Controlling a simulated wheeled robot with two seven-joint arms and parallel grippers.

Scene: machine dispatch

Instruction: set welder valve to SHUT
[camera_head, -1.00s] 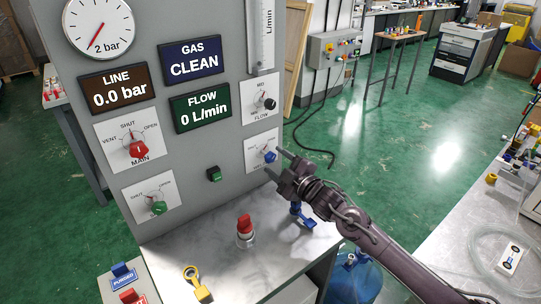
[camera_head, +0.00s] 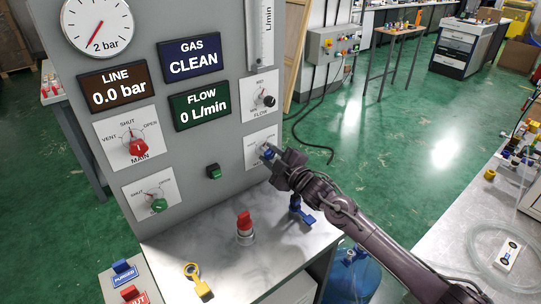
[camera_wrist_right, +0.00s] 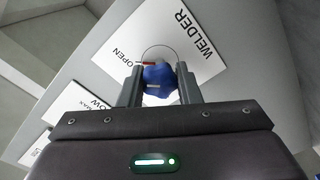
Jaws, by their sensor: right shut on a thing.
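The welder valve is a blue knob (camera_wrist_right: 158,80) on a white plate (camera_wrist_right: 190,45) marked WELDER and OPEN. In the head view the plate (camera_head: 252,153) is at the lower right of the grey panel, with the knob partly hidden by my gripper. My right gripper (camera_head: 270,153) reaches the knob from the right; in the wrist view its fingers (camera_wrist_right: 159,85) are on both sides of the knob and shut on it. The knob's pointer position and the SHUT mark are not clear. My left gripper is not in view.
The panel also has a red MAIN knob (camera_head: 137,146), a green knob (camera_head: 158,204), a black FLOW knob (camera_head: 269,101) and a green button (camera_head: 214,172). A red-capped part (camera_head: 245,228) and a blue-handled part (camera_head: 301,212) stand on the bench below my arm.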

